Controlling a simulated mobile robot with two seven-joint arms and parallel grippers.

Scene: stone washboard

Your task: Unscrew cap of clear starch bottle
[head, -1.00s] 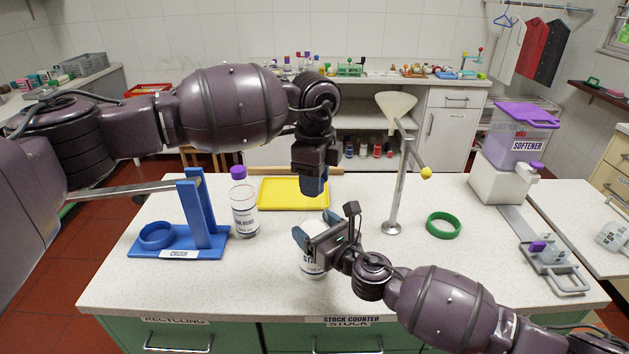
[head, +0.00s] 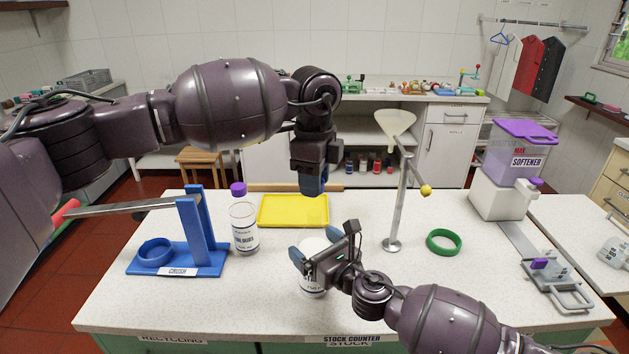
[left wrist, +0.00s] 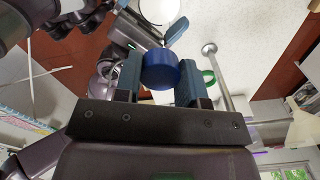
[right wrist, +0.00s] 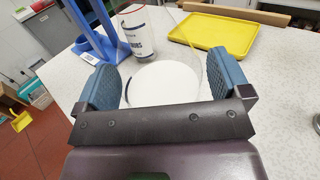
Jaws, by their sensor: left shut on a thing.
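The clear starch bottle (head: 313,285) stands upright on the counter with white contents and a partly hidden label. My right gripper (head: 322,248) has its fingers on both sides of it. In the right wrist view the bottle's white contents (right wrist: 163,84) fill most of the gap between the fingers (right wrist: 165,90); whether they press on it is unclear. My left gripper (head: 313,190) points down above the bottle. In the left wrist view it (left wrist: 160,80) is shut on a blue cap (left wrist: 160,68). The clear neck is too faint to tell how far it reaches.
A second clear bottle (head: 244,238) with a purple cap stands left, beside a blue stand (head: 200,235). A yellow tray (head: 293,210) lies behind. A metal post (head: 398,205) with a funnel and a green ring (head: 443,242) are to the right. The counter front is clear.

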